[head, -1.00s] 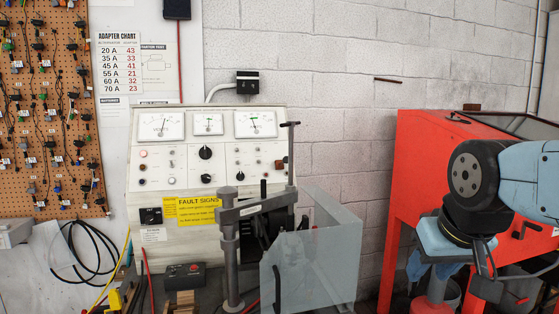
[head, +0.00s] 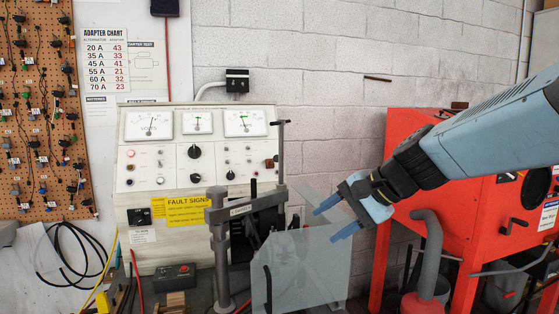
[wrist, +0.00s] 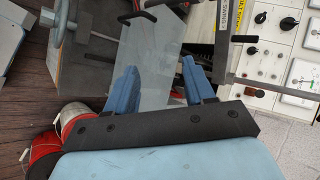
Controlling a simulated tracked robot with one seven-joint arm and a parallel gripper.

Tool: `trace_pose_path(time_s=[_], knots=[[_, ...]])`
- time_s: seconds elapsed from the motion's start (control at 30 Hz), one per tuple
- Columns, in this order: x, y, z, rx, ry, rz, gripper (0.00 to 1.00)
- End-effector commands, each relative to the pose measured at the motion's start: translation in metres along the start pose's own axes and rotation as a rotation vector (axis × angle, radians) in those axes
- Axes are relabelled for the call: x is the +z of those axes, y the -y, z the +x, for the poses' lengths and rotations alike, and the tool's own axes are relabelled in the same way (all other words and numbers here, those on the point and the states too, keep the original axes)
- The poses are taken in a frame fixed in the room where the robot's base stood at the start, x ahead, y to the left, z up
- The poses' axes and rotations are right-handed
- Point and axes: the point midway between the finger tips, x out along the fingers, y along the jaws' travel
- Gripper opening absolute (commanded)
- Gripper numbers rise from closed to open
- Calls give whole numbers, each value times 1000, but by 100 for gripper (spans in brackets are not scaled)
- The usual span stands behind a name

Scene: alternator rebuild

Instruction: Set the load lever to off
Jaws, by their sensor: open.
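The test bench panel (head: 150,205) stands against the wall, with gauges, knobs and small switches. A short upright black lever (head: 253,188) shows at its lower right, behind the clamp frame; a black handle also shows in the wrist view (wrist: 244,38). A brown knob (head: 270,163) sits at the panel's right edge. I cannot tell for sure which is the load lever, and no off mark is readable. My gripper (head: 326,222) is open and empty, right of the panel, by the clear guard's upper right edge. In the wrist view its two blue fingers (wrist: 158,72) are apart.
A grey clamp frame (head: 219,240) and a clear guard (head: 310,268) stand before the panel's right half. A red cabinet (head: 425,220) is at the right, with a grey hose (head: 432,240) in front. A black box (head: 175,276) sits on the bench.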

Motion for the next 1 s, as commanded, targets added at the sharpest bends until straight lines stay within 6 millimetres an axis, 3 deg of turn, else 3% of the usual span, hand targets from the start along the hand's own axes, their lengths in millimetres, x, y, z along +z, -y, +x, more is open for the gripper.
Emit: trace_pose_path(time_s=[0.27, 0.5, 0.7, 0.83, 1.0], knots=[[-51, 82, 34, -310, 146, 482, 53], [-119, 134, 55, -567, 246, 883, 53], [-167, 153, 65, -721, 293, 1106, 53], [-183, 157, 68, -771, 307, 1175, 53], [-189, 165, 74, -787, 312, 1195, 53]])
